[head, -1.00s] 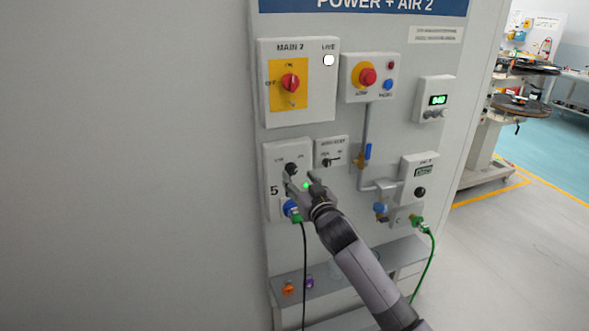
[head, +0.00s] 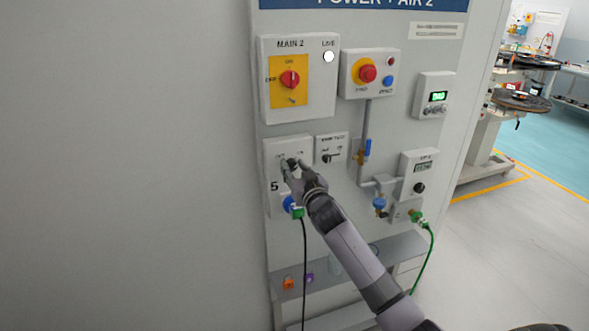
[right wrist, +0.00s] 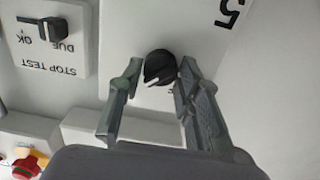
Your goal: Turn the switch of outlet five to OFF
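The outlet five panel (head: 272,206) is a pale plate marked 5, left of centre in the head view. Its black switch knob (right wrist: 159,66) shows in the right wrist view, where the 5 is upside down. The knob's white mark points to the lower left there, which is the upper right on the upright panel. My right gripper (right wrist: 159,75) has one finger on each side of the knob. The right finger looks very close to it; a narrow gap seems to remain at the left. In the head view the gripper (head: 292,168) partly hides the knob. My left gripper is out of view.
The stop test box (head: 331,149) is close on the right. The main switch box (head: 316,101) is above. A ledge (head: 325,268) juts out below.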

